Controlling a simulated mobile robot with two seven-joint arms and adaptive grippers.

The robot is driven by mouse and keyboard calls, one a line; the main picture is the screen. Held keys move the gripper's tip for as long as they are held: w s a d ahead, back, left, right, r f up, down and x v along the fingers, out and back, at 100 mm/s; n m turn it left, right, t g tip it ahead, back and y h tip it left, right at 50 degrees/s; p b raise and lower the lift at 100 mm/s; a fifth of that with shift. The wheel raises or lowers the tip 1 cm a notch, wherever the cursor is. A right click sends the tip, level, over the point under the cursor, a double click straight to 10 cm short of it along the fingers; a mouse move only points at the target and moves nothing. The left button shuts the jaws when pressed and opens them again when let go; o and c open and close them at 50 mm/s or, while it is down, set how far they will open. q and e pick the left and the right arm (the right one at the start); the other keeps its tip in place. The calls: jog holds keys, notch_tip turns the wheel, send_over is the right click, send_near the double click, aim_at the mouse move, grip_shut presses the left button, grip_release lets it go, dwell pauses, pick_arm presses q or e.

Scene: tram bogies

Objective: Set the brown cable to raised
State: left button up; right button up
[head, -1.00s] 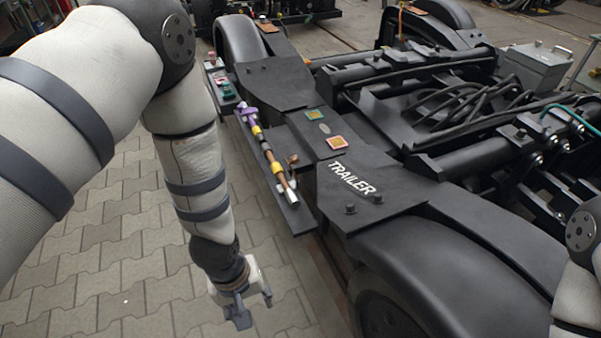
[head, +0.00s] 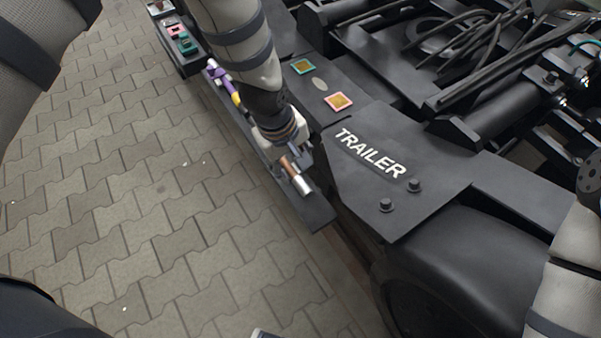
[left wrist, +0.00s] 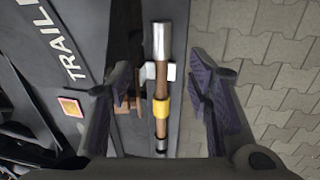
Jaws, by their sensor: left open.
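The brown cable (left wrist: 162,75) has a silver end and a yellow band and lies along a narrow black ledge. In the left wrist view it passes through a white clip (left wrist: 150,71). In the head view its silver end (head: 302,185) shows just past my left gripper (head: 291,163), which hides part of the cable. In the left wrist view the open left gripper (left wrist: 161,82) has one finger on each side of the cable, apart from it. My right gripper is not in view; only part of the right arm shows at the right edge.
The black ledge (head: 318,217) runs beside the bogie plate marked TRAILER (head: 370,153). A purple and yellow piece (head: 220,76) and a small tray with coloured parts (head: 184,42) lie farther up. A small brown part (left wrist: 127,103) sits beside the cable. Paved floor (head: 130,180) is clear at left.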

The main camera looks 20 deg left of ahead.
aim_at(302, 184)
pick_arm(q)
jog(key=f, duration=0.3)
jog(key=d+f+b, duration=0.1)
jog(key=f, duration=0.2)
jog(key=w+f+b, duration=0.1)
jog(key=f, duration=0.3)
jog(key=shift+d, duration=0.2)
jog(key=shift+w+f, duration=0.2)
jog(key=shift+f, duration=0.25)
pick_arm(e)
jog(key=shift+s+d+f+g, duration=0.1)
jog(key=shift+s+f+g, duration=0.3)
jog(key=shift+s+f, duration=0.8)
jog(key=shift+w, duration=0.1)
pick_arm(q)
grip_shut()
